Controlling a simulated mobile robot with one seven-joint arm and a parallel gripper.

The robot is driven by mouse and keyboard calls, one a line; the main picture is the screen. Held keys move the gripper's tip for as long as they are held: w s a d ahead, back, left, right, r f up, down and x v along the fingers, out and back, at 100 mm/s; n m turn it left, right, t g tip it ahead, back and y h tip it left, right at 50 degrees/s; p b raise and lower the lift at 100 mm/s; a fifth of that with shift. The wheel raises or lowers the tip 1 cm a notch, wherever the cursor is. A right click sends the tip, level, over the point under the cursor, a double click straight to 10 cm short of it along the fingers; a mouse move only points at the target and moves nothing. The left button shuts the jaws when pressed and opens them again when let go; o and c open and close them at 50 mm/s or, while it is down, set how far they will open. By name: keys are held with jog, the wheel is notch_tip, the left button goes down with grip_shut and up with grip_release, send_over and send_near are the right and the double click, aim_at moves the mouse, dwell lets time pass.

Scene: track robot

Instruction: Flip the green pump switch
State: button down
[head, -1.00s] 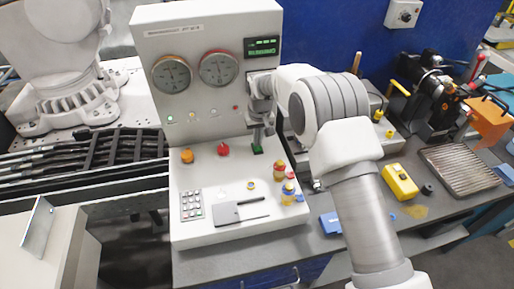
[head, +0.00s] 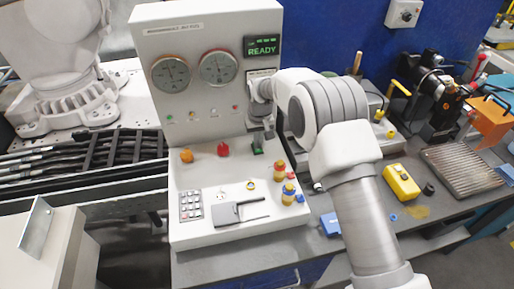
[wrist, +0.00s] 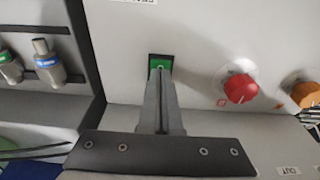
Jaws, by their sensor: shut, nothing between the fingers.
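The green pump switch (head: 258,151) sits on the sloped panel of the white control console, below the display and right of the red knob. In the wrist view the green switch (wrist: 160,62) shows just beyond the fingertips, which partly cover it. My gripper (head: 265,134) is shut and empty, reaching down from above at the switch. In the wrist view the closed fingers of my gripper (wrist: 159,76) line up with it. I cannot tell whether they touch it, nor clearly which way the switch is tipped.
A red knob (wrist: 240,88) and an orange knob (wrist: 303,93) lie right of the switch in the wrist view. Two gauges (head: 194,71) and a display (head: 261,46) reading READY are on the console's upright face. Red-and-yellow knobs (head: 280,171) stand near its right edge.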

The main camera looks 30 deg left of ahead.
jog(key=shift+r, duration=0.15)
notch_tip(320, 180, up, 7)
jog(key=p, duration=0.3)
dwell(0.4)
dwell(0.3)
